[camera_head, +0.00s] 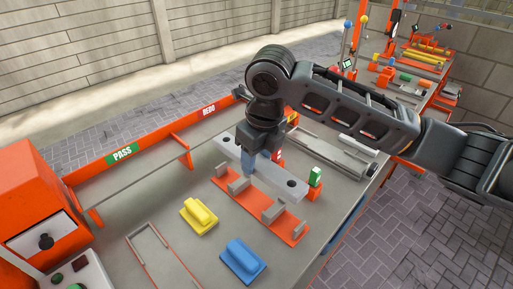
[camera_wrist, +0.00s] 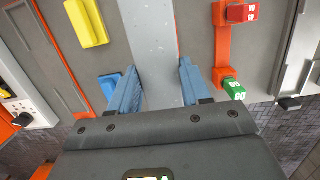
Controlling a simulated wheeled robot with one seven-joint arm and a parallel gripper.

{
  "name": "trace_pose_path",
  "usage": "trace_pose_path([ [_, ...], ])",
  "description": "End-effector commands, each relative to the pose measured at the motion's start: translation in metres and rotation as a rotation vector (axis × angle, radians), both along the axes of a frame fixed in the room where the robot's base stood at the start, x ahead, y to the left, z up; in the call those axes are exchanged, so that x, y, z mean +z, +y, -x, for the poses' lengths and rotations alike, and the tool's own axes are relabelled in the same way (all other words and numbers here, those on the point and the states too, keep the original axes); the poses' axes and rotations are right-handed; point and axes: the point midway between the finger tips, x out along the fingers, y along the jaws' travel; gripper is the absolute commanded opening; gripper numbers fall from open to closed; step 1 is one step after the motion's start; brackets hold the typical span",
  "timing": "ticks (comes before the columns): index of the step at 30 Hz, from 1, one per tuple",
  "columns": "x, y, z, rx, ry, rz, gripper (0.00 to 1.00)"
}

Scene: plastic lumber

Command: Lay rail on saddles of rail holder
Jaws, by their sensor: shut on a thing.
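My gripper (camera_head: 248,163) is shut on the rail, with its blue fingers (camera_wrist: 157,78) on either side of it in the wrist view. The rail (camera_head: 279,179) is a long light-grey bar with dark holes near its ends; it also shows in the wrist view (camera_wrist: 150,35). It is held up, roughly parallel to the rail holder. The rail holder (camera_head: 287,229) is an orange base with upright grey saddles (camera_head: 238,185), seen just in front of and below the rail in the head view. The wrist view does not show the holder; the rail seems to cover it.
A yellow block (camera_head: 199,215) and a blue block (camera_head: 242,260) lie left of and in front of the holder. An orange stand with a green marker (camera_head: 315,177) and a red one (camera_wrist: 242,13) is on the other side. An orange PASS/REDO rack (camera_head: 150,145) lines the far-left edge.

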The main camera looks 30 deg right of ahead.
Motion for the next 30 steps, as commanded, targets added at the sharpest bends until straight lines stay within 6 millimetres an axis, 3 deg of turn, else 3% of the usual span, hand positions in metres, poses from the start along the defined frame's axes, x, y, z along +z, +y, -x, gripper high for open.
trace_pose_path([
  [16, -0.004, 0.001, 0.001, 0.003, 0.001, 0.001, 0.07],
  [30, -0.05, 0.001, 0.001, 0.002, 0.0, 0.0, 0.07],
])
